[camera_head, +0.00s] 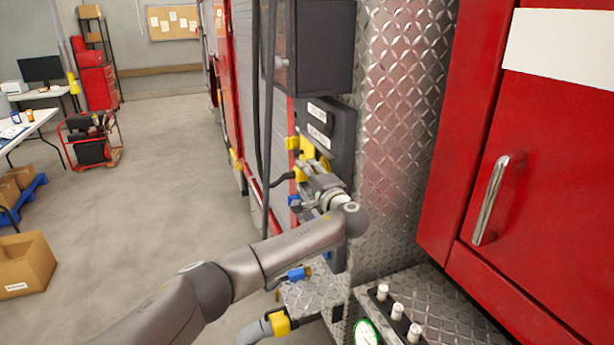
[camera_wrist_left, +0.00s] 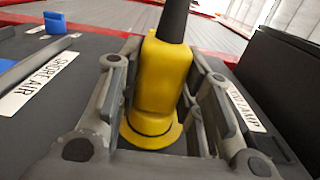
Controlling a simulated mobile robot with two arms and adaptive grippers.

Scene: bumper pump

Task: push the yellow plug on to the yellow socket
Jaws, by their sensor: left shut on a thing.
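The yellow plug (camera_wrist_left: 163,75) sits between the two fingers of my left gripper (camera_wrist_left: 160,110), with a black cable leaving its upper end. The gripper is shut on it. A wider round yellow rim (camera_wrist_left: 150,137) shows at the plug's lower end; I cannot tell whether it belongs to the plug or to the yellow socket, or whether the two touch. In the head view, my left gripper (camera_head: 318,180) is at the dark side panel (camera_head: 342,130), with yellow parts (camera_head: 307,150) just beyond it. The gripper hides much of this spot. My right gripper is not in view.
The panel carries white labels (camera_head: 318,113), one reading "SHORE AIR" in the wrist view (camera_wrist_left: 40,83). Black cables (camera_head: 267,120) hang beside it. A blue connector (camera_head: 298,273) is below my arm. A red cabinet door (camera_head: 540,170) stands right; open floor (camera_head: 150,220) lies left.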

